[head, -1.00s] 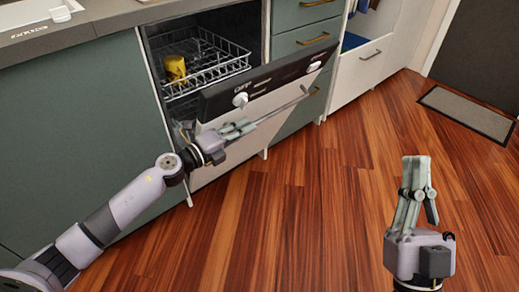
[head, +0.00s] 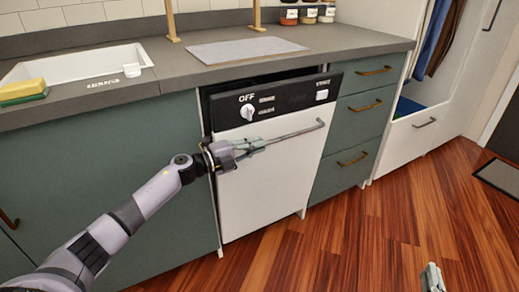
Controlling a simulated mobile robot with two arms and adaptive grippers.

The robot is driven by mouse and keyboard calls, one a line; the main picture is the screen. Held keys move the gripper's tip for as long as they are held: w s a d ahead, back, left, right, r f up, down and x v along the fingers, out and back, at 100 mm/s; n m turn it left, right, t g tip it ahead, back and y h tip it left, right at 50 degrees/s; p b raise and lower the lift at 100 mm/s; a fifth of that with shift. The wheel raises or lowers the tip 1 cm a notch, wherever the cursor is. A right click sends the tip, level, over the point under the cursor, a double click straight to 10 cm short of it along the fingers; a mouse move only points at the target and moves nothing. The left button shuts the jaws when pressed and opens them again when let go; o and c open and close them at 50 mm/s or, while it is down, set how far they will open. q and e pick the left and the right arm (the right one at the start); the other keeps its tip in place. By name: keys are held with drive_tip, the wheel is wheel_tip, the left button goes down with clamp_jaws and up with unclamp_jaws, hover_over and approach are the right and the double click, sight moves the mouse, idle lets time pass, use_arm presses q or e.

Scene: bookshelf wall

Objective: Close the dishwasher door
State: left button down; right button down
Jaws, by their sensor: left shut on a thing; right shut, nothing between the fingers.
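The dishwasher door (head: 265,184) is white with a black control panel (head: 272,103). It stands almost upright, and a narrow dark gap shows along its top under the counter. A long metal handle (head: 292,134) runs across the door. My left gripper (head: 249,148) is shut on the left part of this handle. The racks inside are hidden behind the door. My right gripper (head: 432,278) is shut and empty, low at the right over the floor, with only its tip in view.
A grey countertop (head: 160,75) with a sink (head: 75,70) lies above. Green drawers (head: 356,120) adjoin the door on the right. A white cabinet (head: 405,148) stands further right. The wooden floor (head: 370,235) in front is clear.

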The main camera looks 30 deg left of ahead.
use_arm(q)
drive_tip(key=shift+r, duration=0.2)
drive_tip(key=c, duration=1.7)
unclamp_jaws()
drive_tip(key=shift+d, duration=0.1)
drive_tip(key=shift+o, duration=0.2)
drive_tip(key=shift+f, duration=0.15)
drive_tip(key=v, duration=1.2)
drive_tip(key=shift+c, duration=0.3)
